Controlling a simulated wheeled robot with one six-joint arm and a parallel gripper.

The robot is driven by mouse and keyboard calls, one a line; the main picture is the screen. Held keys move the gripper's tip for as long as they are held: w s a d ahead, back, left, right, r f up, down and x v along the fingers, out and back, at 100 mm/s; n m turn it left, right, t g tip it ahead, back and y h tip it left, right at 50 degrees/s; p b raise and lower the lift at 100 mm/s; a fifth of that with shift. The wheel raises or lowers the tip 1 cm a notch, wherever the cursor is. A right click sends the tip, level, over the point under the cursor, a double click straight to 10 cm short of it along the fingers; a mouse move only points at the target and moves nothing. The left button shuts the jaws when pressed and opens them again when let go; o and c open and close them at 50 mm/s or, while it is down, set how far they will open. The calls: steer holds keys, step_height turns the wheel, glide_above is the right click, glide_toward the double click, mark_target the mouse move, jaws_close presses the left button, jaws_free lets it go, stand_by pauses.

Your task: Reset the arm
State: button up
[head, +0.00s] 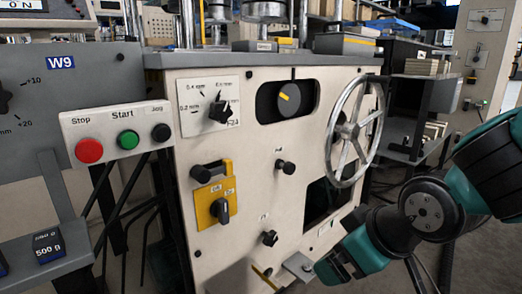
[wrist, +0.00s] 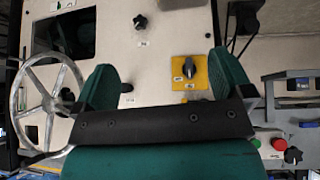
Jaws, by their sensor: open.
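My arm, teal and black, comes in from the right of the head view. My gripper (wrist: 165,85) shows in the wrist view with its two teal fingers spread wide apart and nothing between them. It faces the cream machine panel (head: 250,160). The same yellow plate (head: 215,202) is in the head view, well left of my arm. The fingertips are hard to make out in the head view.
A spoked handwheel (head: 355,130) sticks out of the panel above my arm. A button box (head: 118,136) with red, green and black buttons is at the left. A shelf (head: 45,262) holds a 500 g weight (head: 48,246). Small knobs (head: 285,167) protrude from the panel.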

steer(key=s+d+r+m+g+p, duration=0.1)
steer(key=s+r+g+p, duration=0.2)
steer(key=s, duration=0.4)
steer(key=s+r+g, duration=0.3)
steer(key=s+r, duration=0.2)
steer(key=s, duration=0.1)
step_height(320, 180, up, 37)
steer(key=p, duration=3.7)
steer(key=shift+r+y, duration=0.2)
steer(key=shift+y, duration=0.1)
